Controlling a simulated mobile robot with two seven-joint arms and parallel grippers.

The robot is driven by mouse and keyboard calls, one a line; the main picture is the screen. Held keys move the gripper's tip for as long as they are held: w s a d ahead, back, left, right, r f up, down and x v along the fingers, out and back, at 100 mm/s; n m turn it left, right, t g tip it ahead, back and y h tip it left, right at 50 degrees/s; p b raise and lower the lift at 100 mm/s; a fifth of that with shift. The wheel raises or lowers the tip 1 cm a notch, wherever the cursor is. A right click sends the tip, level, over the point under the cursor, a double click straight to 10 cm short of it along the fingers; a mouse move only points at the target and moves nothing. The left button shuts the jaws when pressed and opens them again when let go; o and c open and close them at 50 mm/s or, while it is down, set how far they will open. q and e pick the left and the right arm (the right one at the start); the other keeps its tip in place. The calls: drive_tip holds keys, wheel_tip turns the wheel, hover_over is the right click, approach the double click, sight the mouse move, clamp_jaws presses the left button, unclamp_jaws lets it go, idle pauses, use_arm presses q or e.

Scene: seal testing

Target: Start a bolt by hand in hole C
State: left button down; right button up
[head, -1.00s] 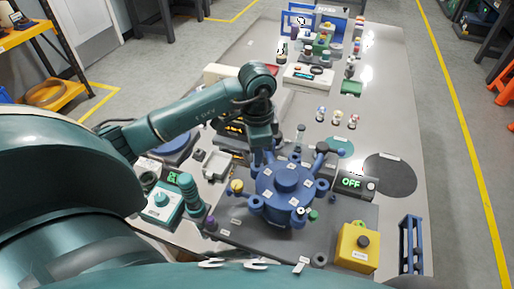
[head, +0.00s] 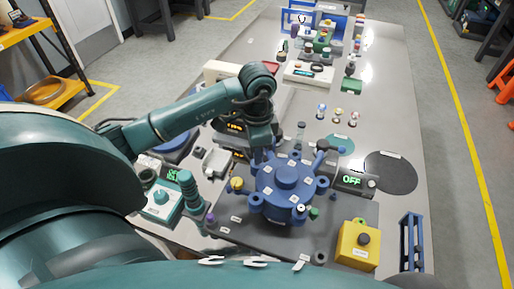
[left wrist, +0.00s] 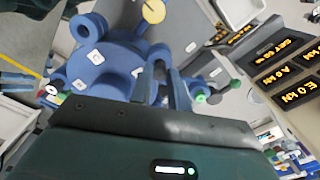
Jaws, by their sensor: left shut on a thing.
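The blue round flanged fixture (head: 285,176), with lugs around its rim and small white tags, sits on a dark base plate. It also fills the upper left of the left wrist view (left wrist: 108,72), where one tag seems to read C (left wrist: 95,57). My left gripper (head: 259,157) points down at the fixture's far left rim. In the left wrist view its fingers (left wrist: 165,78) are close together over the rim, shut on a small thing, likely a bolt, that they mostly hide. I cannot tell whether it touches a hole.
A yellow box with a dark button (head: 357,246) stands at the near right, beside a blue rack (head: 411,243).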

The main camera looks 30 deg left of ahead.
use_arm(q)
drive_tip(key=shift+f, duration=0.5)
idle(0.4)
idle(0.6)
drive_tip(key=shift+f, duration=0.1)
drive_tip(key=m+b, duration=0.1)
drive_tip(key=m, duration=0.3)
drive_tip(key=shift+s, duration=0.1)
drive_tip(key=shift+f+m, duration=0.1)
drive_tip(key=shift+m, duration=0.2)
drive_tip(key=m+b, duration=0.1)
drive_tip(key=m, duration=0.2)
drive_tip(key=shift+m, duration=0.3)
drive_tip(key=shift+f+b, duration=0.1)
drive_tip(key=shift+b, duration=0.2)
